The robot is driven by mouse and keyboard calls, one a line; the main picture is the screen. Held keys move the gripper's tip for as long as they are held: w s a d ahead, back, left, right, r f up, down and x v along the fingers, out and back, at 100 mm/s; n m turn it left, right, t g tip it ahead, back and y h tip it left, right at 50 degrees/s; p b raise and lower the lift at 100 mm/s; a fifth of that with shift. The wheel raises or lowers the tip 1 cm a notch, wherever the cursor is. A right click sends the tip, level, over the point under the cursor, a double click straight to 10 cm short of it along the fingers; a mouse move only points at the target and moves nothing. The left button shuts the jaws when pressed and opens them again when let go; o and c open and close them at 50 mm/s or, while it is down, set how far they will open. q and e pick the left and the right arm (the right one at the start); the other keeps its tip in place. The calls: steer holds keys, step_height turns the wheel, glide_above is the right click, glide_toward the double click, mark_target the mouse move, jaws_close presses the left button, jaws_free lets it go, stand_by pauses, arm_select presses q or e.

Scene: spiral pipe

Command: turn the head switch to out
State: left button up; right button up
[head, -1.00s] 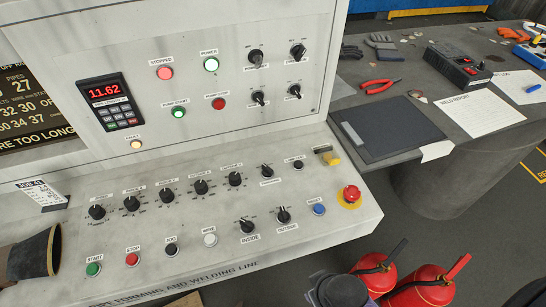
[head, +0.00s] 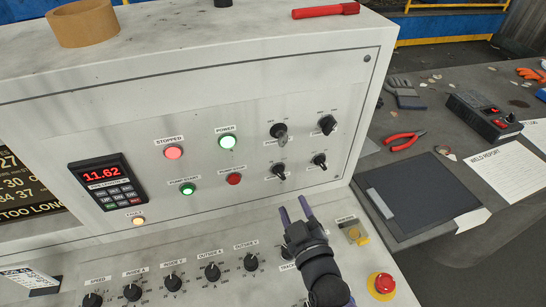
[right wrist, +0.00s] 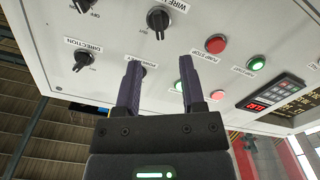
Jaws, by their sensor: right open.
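Four black rotary switches sit at the right of the upright panel in the head view: upper left (head: 279,131), upper right (head: 327,124), lower left (head: 278,171) and lower right (head: 319,160). Their labels are too small there to tell which is the head switch. In the right wrist view I read a wire switch (right wrist: 158,20) and a direction switch (right wrist: 83,62); another knob is partly hidden behind a finger. My right gripper (head: 294,208) is open and empty, below and apart from the lower switches. Its fingers (right wrist: 161,62) point at the panel. My left gripper is out of view.
A row of knobs (head: 173,283) lines the sloping desk below, with a red emergency button (head: 381,284) at right. A tape roll (head: 83,22) and a red tool (head: 326,11) lie on the cabinet top. A side table (head: 455,150) holds pliers and papers.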

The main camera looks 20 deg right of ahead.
mark_target(281, 177)
steer(key=w+b, duration=0.1)
steer(key=w, duration=0.6)
steer(key=shift+w+a+b, duration=0.1)
steer(key=shift+w+b, duration=0.2)
steer(key=shift+b, duration=0.1)
steer(key=shift+w+r, duration=0.1)
steer(key=shift+w, duration=0.5)
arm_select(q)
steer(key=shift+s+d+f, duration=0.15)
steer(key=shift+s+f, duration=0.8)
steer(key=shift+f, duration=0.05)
arm_select(e)
jaws_close()
